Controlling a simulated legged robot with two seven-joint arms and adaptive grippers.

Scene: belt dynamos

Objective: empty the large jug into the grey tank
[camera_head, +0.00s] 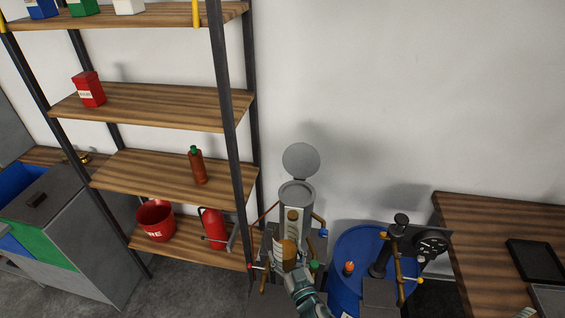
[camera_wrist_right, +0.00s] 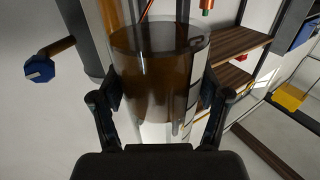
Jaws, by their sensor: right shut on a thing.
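The large jug (camera_wrist_right: 158,75) is a clear cylinder with dark brown liquid and a pale scale strip with black marks. In the wrist view it stands between the two fingers of my right gripper (camera_wrist_right: 160,98), which is shut on it. In the head view the jug (camera_head: 285,252) is small and partly hidden, just in front of the grey tank (camera_head: 297,199). The grey tank is an upright cylinder with its round lid raised. My right gripper (camera_head: 294,272) comes from below. My left gripper is not in view.
A blue drum (camera_head: 345,262) stands right of the tank, with a black hand pump (camera_head: 380,262). Coloured valve handles stick out around the tank. A shelf rack (camera_head: 150,104) with a fire bucket (camera_head: 155,220) and extinguisher (camera_head: 214,228) is left. A wooden table (camera_head: 480,225) is right.

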